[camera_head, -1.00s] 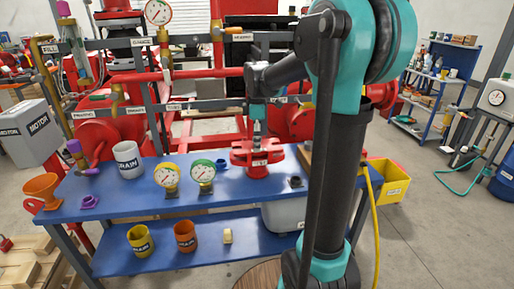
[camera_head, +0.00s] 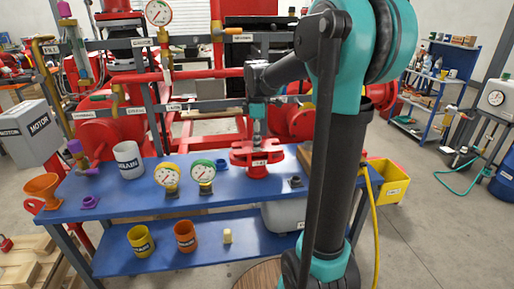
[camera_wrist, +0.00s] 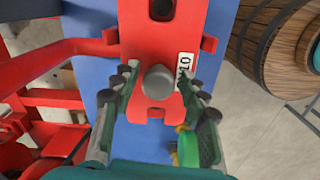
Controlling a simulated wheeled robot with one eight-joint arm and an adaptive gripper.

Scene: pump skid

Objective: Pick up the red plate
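The red plate (camera_head: 257,160) is on the blue bench top, right of centre, with a small white label on its front. In the wrist view the red plate (camera_wrist: 150,38) runs up the picture, with a dark hole near its top, a white label at its right edge and a round grey knob (camera_wrist: 158,82) standing on it. My gripper (camera_wrist: 159,80) is over the plate, its two fingers apart on either side of the knob. A gap shows between each finger and the knob. In the head view my gripper (camera_head: 257,138) points down just above the plate.
Two gauges (camera_head: 184,178), a white mug (camera_head: 129,159) and an orange funnel (camera_head: 41,188) stand on the bench, left of the plate. Red pipework runs behind. A wooden barrel (camera_wrist: 270,45) shows at right in the wrist view. A yellow bin (camera_head: 388,181) stands right of the bench.

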